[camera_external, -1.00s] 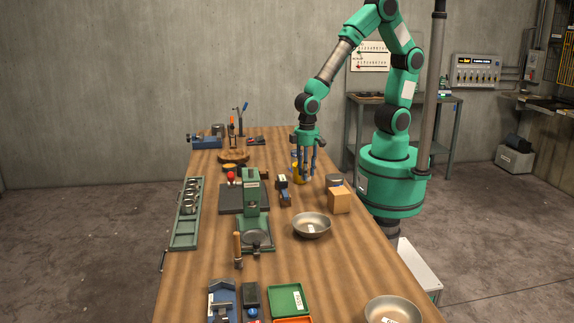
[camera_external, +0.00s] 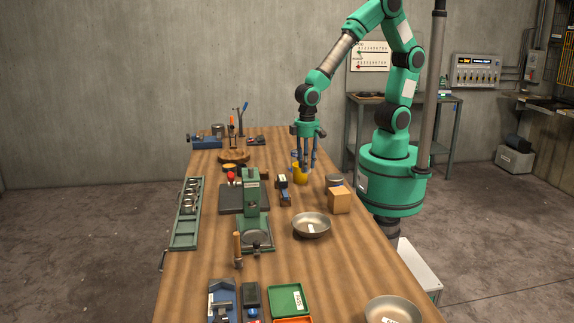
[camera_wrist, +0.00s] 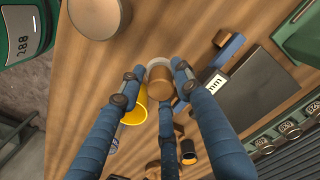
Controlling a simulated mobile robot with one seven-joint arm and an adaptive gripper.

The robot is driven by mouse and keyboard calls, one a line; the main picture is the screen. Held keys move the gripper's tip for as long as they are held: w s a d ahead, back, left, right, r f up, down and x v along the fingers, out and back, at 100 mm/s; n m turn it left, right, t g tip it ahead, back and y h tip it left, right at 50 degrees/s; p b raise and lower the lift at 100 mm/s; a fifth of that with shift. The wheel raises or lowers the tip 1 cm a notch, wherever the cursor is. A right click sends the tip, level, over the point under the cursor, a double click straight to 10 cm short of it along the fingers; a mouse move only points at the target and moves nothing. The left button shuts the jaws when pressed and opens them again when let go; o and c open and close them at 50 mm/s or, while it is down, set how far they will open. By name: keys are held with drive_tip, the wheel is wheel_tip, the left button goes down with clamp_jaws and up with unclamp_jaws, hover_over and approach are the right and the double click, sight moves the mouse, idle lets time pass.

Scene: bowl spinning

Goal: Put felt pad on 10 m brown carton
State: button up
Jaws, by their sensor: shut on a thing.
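The brown carton (camera_external: 340,200) is a small plain box near the right edge of the bench in the external view; no writing on it is legible. My gripper (camera_external: 306,168) is over the bench to the left of and behind the carton. In the wrist view its blue fingers (camera_wrist: 160,85) are closed around a small round brown piece (camera_wrist: 160,75) with a pale rim. It may be the felt pad, but I cannot tell for sure.
A metal bowl (camera_external: 311,225) is in front. A green press (camera_external: 252,205) stands to the left.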

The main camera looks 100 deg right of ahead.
drive_tip(key=s+a+p, duration=0.1)
drive_tip(key=s, duration=0.2)
drive_tip(key=s+a+r+p, duration=0.1)
drive_tip(key=s+a+p, duration=0.1)
drive_tip(key=s, duration=0.1)
drive_tip(key=s+a+r+p, duration=0.1)
drive_tip(key=s+a, duration=0.1)
drive_tip(key=s, duration=0.2)
drive_tip(key=shift+p, duration=0.4)
drive_tip(key=s+r+p, duration=0.1)
drive_tip(key=s+p, duration=0.3)
drive_tip(key=s, duration=0.8)
drive_tip(key=shift+s+a+r+p, duration=0.15)
drive_tip(key=shift+a+r+p, duration=0.2)
drive_tip(key=shift+a+r, duration=0.1)
drive_tip(key=shift+f, duration=0.1)
drive_tip(key=w+a, duration=0.3)
drive_tip(key=w, duration=0.1)
drive_tip(key=w+a+f, duration=0.1)
drive_tip(key=w+a, duration=0.2)
drive_tip(key=w, duration=0.1)
drive_tip(key=w+a, duration=0.4)
drive_tip(key=shift+w+f, duration=0.2)
drive_tip(key=shift+f, duration=0.05)
